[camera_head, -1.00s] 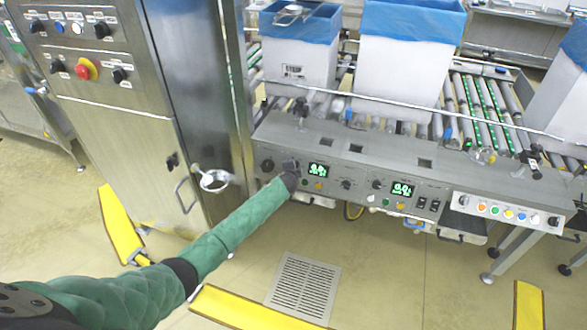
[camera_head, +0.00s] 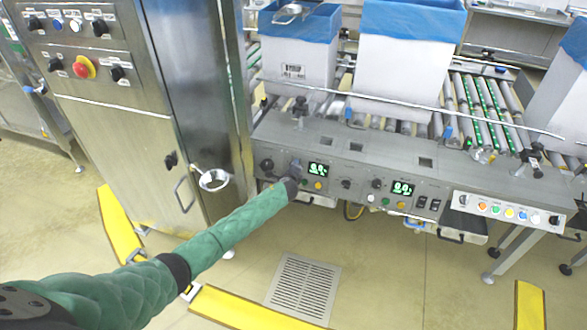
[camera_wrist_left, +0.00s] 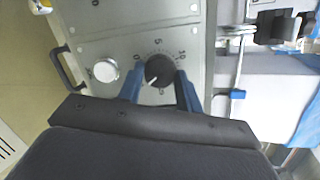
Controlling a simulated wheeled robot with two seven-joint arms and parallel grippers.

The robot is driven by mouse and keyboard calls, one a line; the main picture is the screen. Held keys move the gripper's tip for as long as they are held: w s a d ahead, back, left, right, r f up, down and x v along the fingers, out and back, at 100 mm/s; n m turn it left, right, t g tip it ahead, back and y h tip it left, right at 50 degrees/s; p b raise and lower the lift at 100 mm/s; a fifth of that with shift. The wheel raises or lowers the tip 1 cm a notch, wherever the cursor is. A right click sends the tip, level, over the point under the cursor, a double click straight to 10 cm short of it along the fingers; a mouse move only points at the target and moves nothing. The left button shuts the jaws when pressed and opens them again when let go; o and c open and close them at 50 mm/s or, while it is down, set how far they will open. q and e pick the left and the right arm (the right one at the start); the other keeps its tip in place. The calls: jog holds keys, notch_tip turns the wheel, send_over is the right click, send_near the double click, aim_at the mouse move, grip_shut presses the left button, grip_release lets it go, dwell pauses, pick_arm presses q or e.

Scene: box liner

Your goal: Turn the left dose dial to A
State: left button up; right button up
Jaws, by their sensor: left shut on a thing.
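The left dose dial is a round black knob (camera_wrist_left: 159,71) with a white pointer mark, on a grey metal panel (camera_wrist_left: 115,48). Printed scale marks ring it, and the pointer faces the lower left in the left wrist view. My left gripper (camera_wrist_left: 160,80) is shut on the knob, one blue finger on each side. In the head view my left gripper (camera_head: 295,169) is at the front of the conveyor panel, left of a green display (camera_head: 318,169), and hides the dial. No letter A can be read. My right gripper is not in view.
A pale round knob (camera_wrist_left: 106,70) and a dark handle (camera_wrist_left: 66,69) sit left of the dial in the wrist view. Another black knob (camera_head: 266,165) is left of my gripper. Blue-lined boxes (camera_head: 408,65) stand behind.

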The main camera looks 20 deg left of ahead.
pick_arm(q)
jog(key=shift+f, duration=0.1)
dwell(0.3)
jog(key=o, duration=1)
jog(key=v, duration=0.8)
